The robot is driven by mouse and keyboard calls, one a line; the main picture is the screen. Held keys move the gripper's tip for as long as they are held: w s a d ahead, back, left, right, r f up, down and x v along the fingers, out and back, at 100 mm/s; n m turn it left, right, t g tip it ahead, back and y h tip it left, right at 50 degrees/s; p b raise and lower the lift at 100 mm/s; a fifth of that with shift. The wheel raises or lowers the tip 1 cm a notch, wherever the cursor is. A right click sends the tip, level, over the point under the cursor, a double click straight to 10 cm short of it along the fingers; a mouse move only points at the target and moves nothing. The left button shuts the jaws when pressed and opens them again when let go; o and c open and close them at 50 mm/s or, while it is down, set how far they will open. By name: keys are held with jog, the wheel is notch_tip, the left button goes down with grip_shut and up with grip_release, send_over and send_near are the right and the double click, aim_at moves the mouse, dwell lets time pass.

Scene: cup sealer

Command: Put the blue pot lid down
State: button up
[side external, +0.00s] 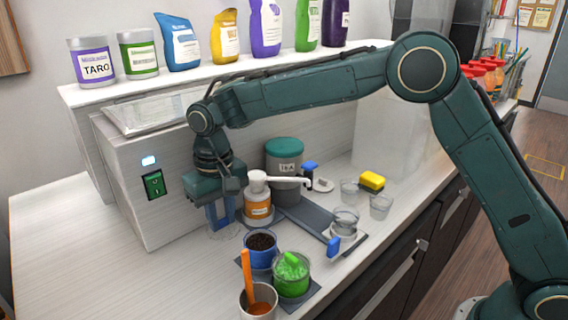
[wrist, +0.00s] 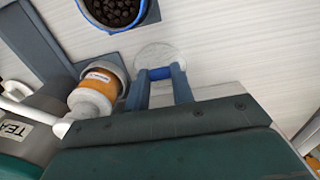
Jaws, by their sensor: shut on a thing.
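The blue pot lid (side external: 226,233) is a clear round disc. In the wrist view the lid (wrist: 155,54) shows just past my fingertips, with a blue grip (wrist: 161,73) between them. My gripper (side external: 218,214) points down and is shut on that grip; its fingers also show in the wrist view (wrist: 160,80). The lid is low over the white counter, left of the pump bottle; I cannot tell whether it touches the counter. The blue pot (side external: 262,262) stands open to the right and nearer the camera, full of dark pearls; it also shows in the wrist view (wrist: 148,9).
The orange-labelled pump bottle (side external: 258,208) stands close beside my gripper, with the tea canister (side external: 284,158) behind it. A green pot (side external: 291,285) and a metal cup (side external: 258,300) are in front. The sealer's box (side external: 150,205) is left. The left front counter is bare.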

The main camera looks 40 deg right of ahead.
aim_at(222, 219)
jog(key=shift+f, duration=2)
jog(key=shift+f, duration=0.15)
jog(key=o, duration=1)
jog(key=shift+c, duration=0.2)
notch_tip(222, 219, up, 12)
jog(key=shift+f, duration=0.1)
jog(key=shift+r, duration=0.3)
